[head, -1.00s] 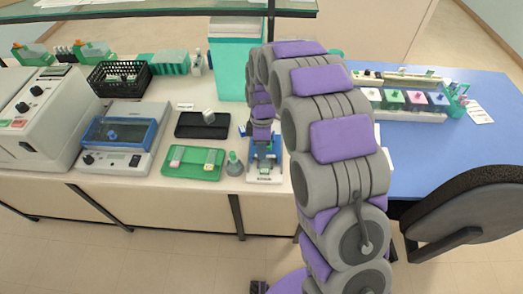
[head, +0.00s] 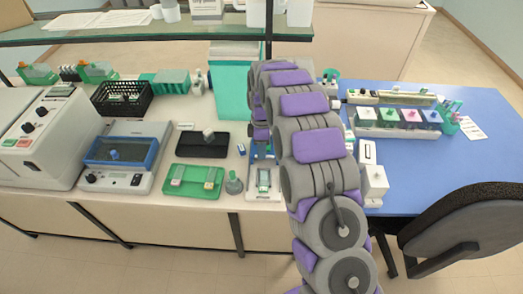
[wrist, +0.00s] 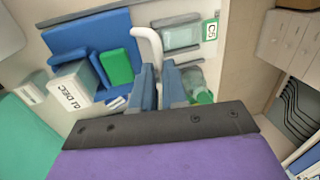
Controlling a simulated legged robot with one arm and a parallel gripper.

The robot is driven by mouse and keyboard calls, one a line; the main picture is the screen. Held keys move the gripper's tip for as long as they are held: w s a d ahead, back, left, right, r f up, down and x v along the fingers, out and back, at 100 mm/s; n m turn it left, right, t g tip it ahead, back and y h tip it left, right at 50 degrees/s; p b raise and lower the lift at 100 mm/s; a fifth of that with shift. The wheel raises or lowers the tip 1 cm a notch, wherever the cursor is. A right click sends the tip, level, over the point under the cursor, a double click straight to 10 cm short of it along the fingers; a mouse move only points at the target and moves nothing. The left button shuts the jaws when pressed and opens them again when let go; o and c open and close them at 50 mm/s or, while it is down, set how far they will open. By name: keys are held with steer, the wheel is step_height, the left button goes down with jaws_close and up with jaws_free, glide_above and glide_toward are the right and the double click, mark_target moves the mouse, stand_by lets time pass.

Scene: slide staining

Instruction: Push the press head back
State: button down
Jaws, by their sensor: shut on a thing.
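The press (head: 263,193) stands near the bench's front edge, with a white base and a slide in a grey-green slot on it. In the wrist view, its blue parts (wrist: 108,33) lie left of a bent white handle (wrist: 150,38), and the slide slot (wrist: 182,35) with a "C5" label lies to the right. My gripper (wrist: 160,70) is shut on the white handle, whose lower end runs between the fingers. In the head view, my arm hides the gripper and much of the press's rear.
A clear flask (head: 233,184) stands left of the press, beside a green tray (head: 183,190). A teal bin (head: 230,80) is behind. A white device (head: 373,183) stands right of my arm. A shelf edge (head: 150,34) runs above. A chair (head: 465,225) is at right.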

steer(key=c, duration=1.2)
jaws_free()
steer(key=shift+w, duration=0.25)
steer(key=shift+r, duration=0.1)
steer(key=p+v, duration=0.2)
steer(key=v, duration=1.5)
steer(key=shift+a, duration=0.1)
